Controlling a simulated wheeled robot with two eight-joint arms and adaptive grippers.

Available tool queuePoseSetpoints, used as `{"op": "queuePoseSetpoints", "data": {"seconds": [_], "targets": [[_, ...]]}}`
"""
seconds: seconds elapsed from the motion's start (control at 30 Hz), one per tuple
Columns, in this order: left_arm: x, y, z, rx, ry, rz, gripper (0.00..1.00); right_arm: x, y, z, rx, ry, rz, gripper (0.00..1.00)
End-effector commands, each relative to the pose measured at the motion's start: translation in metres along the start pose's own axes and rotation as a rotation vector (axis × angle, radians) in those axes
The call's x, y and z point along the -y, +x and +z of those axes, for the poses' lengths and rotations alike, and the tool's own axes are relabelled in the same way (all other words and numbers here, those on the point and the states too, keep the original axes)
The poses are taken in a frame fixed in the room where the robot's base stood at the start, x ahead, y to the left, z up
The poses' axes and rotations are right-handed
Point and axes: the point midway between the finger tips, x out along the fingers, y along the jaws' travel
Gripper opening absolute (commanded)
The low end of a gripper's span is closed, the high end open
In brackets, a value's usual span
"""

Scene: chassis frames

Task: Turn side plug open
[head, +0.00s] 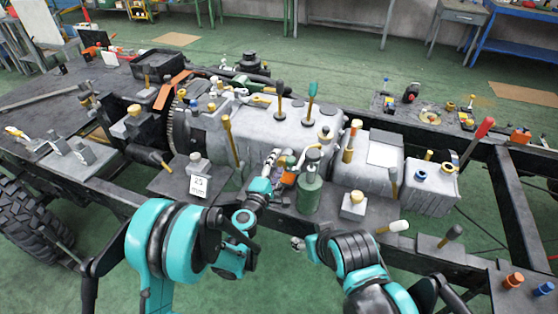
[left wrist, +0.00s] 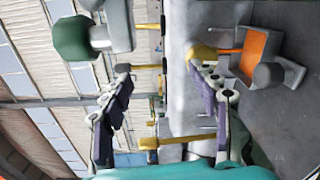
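My left gripper (head: 277,165) is at the near side of the grey engine block (head: 262,140), just left of a green cylinder (head: 311,190). In the left wrist view my left gripper (left wrist: 160,80) has its two purple-padded fingers wide apart, with nothing clasped. A yellow knob (left wrist: 200,51) on an orange stem is by the tip of the right-hand finger. The stem meets a grey bracket with an orange face (left wrist: 255,55). I cannot tell for sure which part is the side plug. My right gripper (head: 298,243) is low in front of the frame, small and partly hidden by its arm.
The green cylinder stands close to the left gripper. A white "25" tag block (head: 198,187) is to the left. Yellow and teal handles stick up from the block. The dark chassis rail (head: 105,187) runs along the front.

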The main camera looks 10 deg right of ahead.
Motion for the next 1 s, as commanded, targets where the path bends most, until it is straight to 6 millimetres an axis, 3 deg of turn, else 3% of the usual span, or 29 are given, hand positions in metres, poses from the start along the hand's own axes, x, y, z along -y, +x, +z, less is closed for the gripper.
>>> {"op": "queuePoseSetpoints", "data": {"seconds": [0.5, 1.0], "targets": [[0.003, -0.036, 0.001, 0.002, 0.002, -0.001, 0.61, 0.0, 0.002, 0.002, 0.0, 0.0, 0.0, 0.57], [0.004, -0.036, 0.001, 0.002, -0.026, -0.001, 0.61, 0.0, 0.002, 0.002, 0.0, 0.0, 0.0, 0.57]]}}
